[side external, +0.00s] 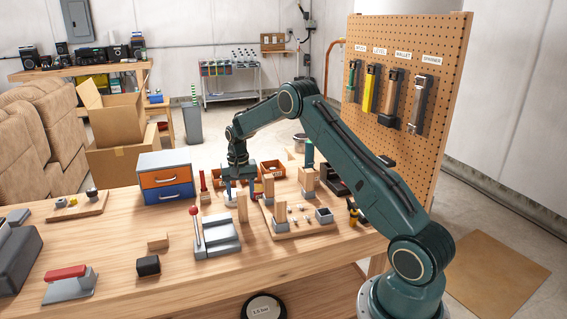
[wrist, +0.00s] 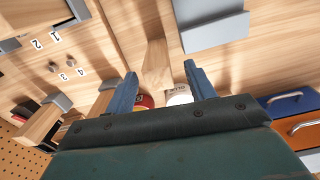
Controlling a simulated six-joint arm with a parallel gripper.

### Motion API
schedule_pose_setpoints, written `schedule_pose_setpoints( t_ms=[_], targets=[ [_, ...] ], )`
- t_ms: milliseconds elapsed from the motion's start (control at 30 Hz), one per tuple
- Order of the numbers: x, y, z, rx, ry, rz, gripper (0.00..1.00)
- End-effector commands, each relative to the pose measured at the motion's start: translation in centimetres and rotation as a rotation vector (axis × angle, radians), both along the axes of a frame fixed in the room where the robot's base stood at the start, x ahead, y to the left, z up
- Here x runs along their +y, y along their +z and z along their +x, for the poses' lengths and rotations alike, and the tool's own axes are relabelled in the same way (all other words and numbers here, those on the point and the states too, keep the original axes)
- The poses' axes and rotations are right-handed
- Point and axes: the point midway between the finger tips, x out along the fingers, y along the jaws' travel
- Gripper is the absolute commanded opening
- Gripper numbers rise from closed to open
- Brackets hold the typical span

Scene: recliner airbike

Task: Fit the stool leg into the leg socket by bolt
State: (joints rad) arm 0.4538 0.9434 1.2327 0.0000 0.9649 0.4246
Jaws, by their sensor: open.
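My gripper (side external: 238,184) is open, pointing down above the middle of the bench. In the wrist view its two blue fingers (wrist: 161,86) stand apart, with an upright wooden leg (wrist: 157,62) showing between and beyond them. In the side view this leg (side external: 242,207) stands on the bench just below and in front of the gripper. Contact cannot be told. To its right a wooden board (side external: 290,234) carries posts in grey sockets and a separate grey leg socket (side external: 323,215). The wrist view shows the board's numbers (wrist: 61,55). I cannot tell which small part is the bolt.
A grey lever press (side external: 218,236) with a red knob stands left of the leg. A white glue container (wrist: 179,96) sits close to the fingers. A drawer box (side external: 165,177) and orange bins (side external: 272,168) stand behind. The front bench edge is mostly clear.

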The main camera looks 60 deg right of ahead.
Motion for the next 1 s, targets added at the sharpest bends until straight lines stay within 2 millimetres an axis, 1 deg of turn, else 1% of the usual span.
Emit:
schedule_pose_setpoints(
  t_ms=[33,200,333,433,867,900,967,1000],
  targets=[
    [0.0,-0.7,-0.1,0.003,0.000,0.001,0.55],
    [0.0,-2.7,-0.2,0.004,0.000,0.002,0.55],
    [0.0,-3.6,-0.2,0.003,0.000,0.000,0.55],
    [0.0,-3.9,-0.2,0.003,0.000,0.000,0.55],
    [-0.1,-3.8,-0.2,0.001,0.000,0.000,0.55],
    [-0.1,-3.8,-0.2,0.001,0.000,0.000,0.53],
    [-0.1,-3.8,-0.2,0.001,0.000,0.000,0.41],
    [0.0,-3.8,-0.2,0.001,0.000,0.000,0.33]
  ],
)
